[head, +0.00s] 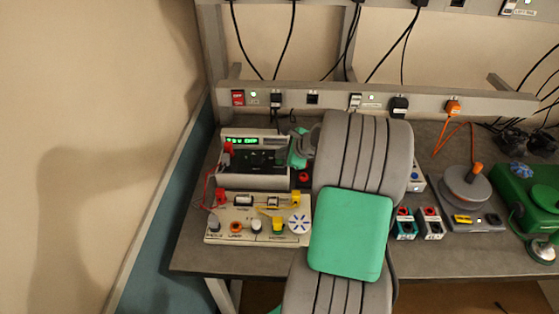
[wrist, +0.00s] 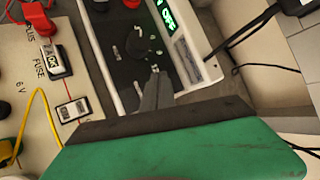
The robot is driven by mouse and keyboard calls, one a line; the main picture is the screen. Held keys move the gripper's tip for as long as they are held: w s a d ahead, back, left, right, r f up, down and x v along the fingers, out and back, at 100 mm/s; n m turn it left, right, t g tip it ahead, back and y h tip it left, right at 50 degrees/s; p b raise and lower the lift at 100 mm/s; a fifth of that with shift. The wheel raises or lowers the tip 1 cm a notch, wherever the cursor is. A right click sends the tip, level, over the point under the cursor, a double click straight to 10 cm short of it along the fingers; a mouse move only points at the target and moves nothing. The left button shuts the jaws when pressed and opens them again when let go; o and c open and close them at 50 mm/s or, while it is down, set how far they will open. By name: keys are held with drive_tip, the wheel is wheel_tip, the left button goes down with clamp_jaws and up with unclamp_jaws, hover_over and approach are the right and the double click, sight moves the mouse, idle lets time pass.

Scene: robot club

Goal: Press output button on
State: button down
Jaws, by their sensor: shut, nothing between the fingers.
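The bench power supply (head: 284,181) stands at the left of the bench, a grey case with a dark front panel and a lit green display (head: 242,141). In the wrist view the power supply (wrist: 207,62) fills the upper middle, and its green display reads OFF. Small light switches and a dark round knob (wrist: 137,42) show on the panel. I cannot tell which control is the output button; my fingers may hide it. My gripper (wrist: 157,75) is shut and empty, its tips close over the panel near the small controls. I cannot tell whether they touch it.
A cream circuit board (head: 225,212) with colored terminals, a fuse and wires lies in front of the supply. Red leads run at its left. Small terminal boxes (head: 405,225) and a round grey device (head: 465,188) stand to the right. A socket rail (head: 325,100) runs behind.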

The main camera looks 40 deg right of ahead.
sight(281, 162)
drive_tip(key=shift+f, duration=0.4)
drive_tip(key=shift+r, duration=0.15)
drive_tip(key=shift+r+p, duration=0.3)
drive_tip(key=shift+p, duration=0.2)
wheel_tip(281, 162, up, 4)
drive_tip(key=p, duration=0.4)
drive_tip(key=shift+r, duration=1.05)
